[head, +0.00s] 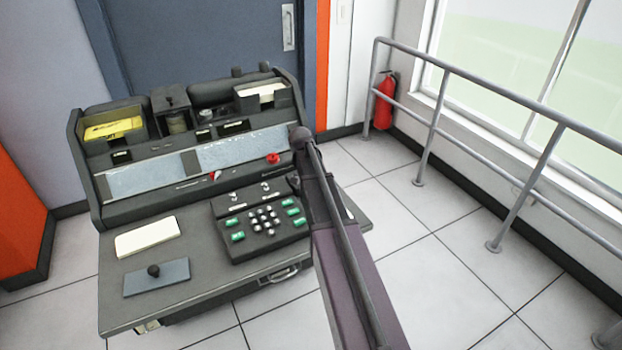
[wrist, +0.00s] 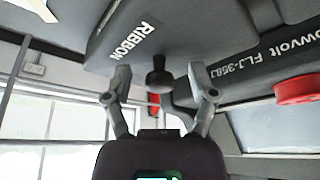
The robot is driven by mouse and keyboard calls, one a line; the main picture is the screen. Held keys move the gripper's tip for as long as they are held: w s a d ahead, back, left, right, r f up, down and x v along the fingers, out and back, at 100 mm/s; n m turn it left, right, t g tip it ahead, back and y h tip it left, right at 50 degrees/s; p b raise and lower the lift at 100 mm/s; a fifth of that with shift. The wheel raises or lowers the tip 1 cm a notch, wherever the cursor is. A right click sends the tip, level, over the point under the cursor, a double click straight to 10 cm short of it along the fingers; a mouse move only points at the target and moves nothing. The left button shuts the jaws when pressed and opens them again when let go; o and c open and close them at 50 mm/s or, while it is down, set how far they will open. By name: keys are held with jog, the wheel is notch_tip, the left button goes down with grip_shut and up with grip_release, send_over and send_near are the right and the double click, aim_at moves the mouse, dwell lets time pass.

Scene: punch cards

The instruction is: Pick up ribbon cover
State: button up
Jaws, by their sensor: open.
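In the wrist view a dark grey cover (wrist: 105,38) with a white RIBBON label fills the upper left. A black round knob (wrist: 159,79) projects from it. My gripper (wrist: 159,84) is open, with its fingers on either side of the knob. I see gaps between the knob and both fingers. In the head view my arm runs up to the right end of the machine and hides that part. The gripper and the RIBBON label cannot be made out there.
The grey console (head: 180,185) carries a keypad (head: 263,222), a red button (head: 272,158) and a yellow card stack (head: 113,129). On its desk lie a cream card stack (head: 147,237) and a plate with a knob (head: 157,278). A railing (head: 480,84) stands at right; the floor between is clear.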

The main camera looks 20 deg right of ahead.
dwell(0.3)
grip_shut()
jog(key=shift+r, duration=0.15)
dwell(0.3)
notch_tip(320, 180, up, 10)
jog(key=p, duration=1)
dwell(0.7)
jog(key=shift+r+p, duration=1.35)
jog(key=shift+p, duration=0.2)
jog(key=shift+r, duration=0.1)
